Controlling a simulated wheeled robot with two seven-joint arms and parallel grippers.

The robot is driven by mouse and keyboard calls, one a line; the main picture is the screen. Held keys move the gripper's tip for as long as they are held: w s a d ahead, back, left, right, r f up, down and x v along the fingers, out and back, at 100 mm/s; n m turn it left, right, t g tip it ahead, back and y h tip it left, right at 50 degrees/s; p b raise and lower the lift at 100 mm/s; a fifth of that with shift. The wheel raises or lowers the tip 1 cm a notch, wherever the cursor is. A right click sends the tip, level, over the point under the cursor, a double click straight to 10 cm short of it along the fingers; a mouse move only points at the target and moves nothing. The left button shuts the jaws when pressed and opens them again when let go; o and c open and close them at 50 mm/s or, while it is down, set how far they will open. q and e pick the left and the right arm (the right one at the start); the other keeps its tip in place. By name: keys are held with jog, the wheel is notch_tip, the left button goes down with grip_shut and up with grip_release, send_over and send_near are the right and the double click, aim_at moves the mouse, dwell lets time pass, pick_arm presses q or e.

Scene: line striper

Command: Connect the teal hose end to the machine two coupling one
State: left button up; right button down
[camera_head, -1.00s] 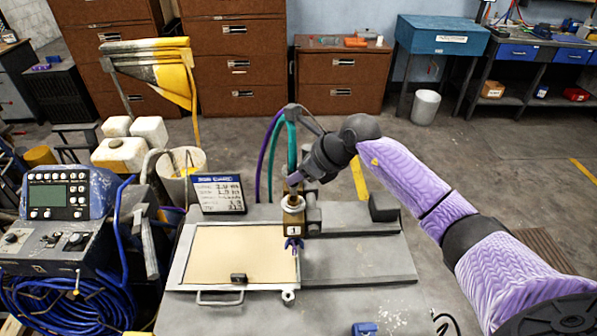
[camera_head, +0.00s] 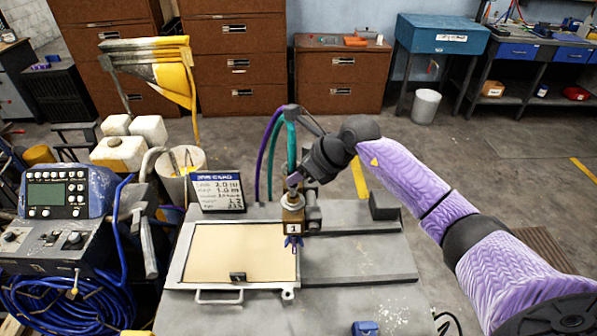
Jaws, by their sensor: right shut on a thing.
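The teal hose (camera_head: 291,148) loops over a grey hook on top of a post, and its near run drops straight down to my right gripper. My right gripper (camera_head: 294,182) is shut on the teal hose end, directly above a brass block marked 1 (camera_head: 292,222). The end itself is mostly hidden by the fingers, and I cannot tell whether it is seated in the block. A blue-purple winged fitting (camera_head: 293,242) shows at the front of the block. My left gripper is not in view.
A purple hose (camera_head: 262,155) hangs beside the teal one. A written sign (camera_head: 218,191) stands left of the block, behind a framed tan panel (camera_head: 238,252). A control box (camera_head: 60,195) and coiled blue hose (camera_head: 58,300) are at left. The grey tabletop (camera_head: 365,262) right of the block is clear.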

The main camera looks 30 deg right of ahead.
jog(key=shift+f+b, duration=1.05)
jog(key=shift+f, duration=0.15)
dwell(0.5)
jog(key=shift+c, duration=0.3)
grip_release()
jog(key=shift+r, duration=0.1)
jog(key=p+v, duration=0.5)
jog(key=v, duration=0.2)
dwell(0.9)
